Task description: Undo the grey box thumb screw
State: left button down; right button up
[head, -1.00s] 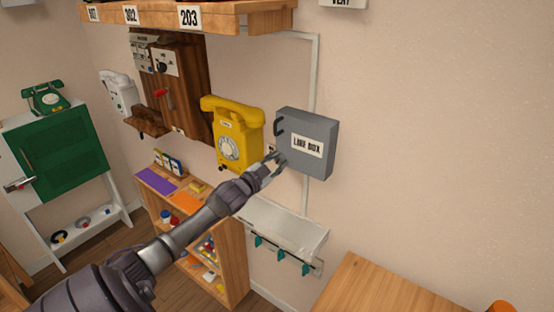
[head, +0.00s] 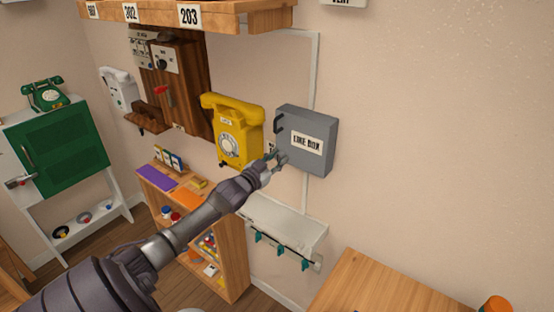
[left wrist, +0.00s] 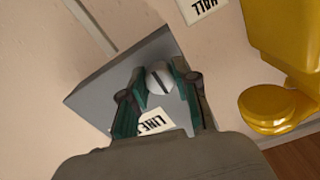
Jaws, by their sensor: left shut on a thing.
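The grey box (head: 318,165), labelled "LINE BOX", hangs on the wall right of the yellow phone. It also shows in the left wrist view (left wrist: 95,88). A dark handle (head: 279,122) is on its left front edge. The thumb screw (left wrist: 159,80), a pale round head with a dark slot, shows in the left wrist view between the fingers of my left gripper (left wrist: 157,88). In the head view my left gripper (head: 275,160) is at the box's lower left front, and the screw is hidden there. The left fingers are shut on the screw head. My right gripper is out of view.
The yellow phone (head: 236,138) hangs close to the left of the box. A pale shelf with teal hooks (head: 285,225) is below, and a wooden surface (head: 375,285) is at the lower right. The wall right of the box is clear.

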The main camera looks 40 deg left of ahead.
pick_arm(q)
jog(key=shift+f, duration=0.1)
jog(key=c, duration=0.9)
grip_release()
jog(key=shift+o, duration=0.2)
jog(key=shift+s+d, duration=0.1)
jog(key=shift+s, duration=0.5)
jog(key=s+d, duration=0.1)
jog(key=s, duration=0.9)
jog(key=shift+s, duration=0.4)
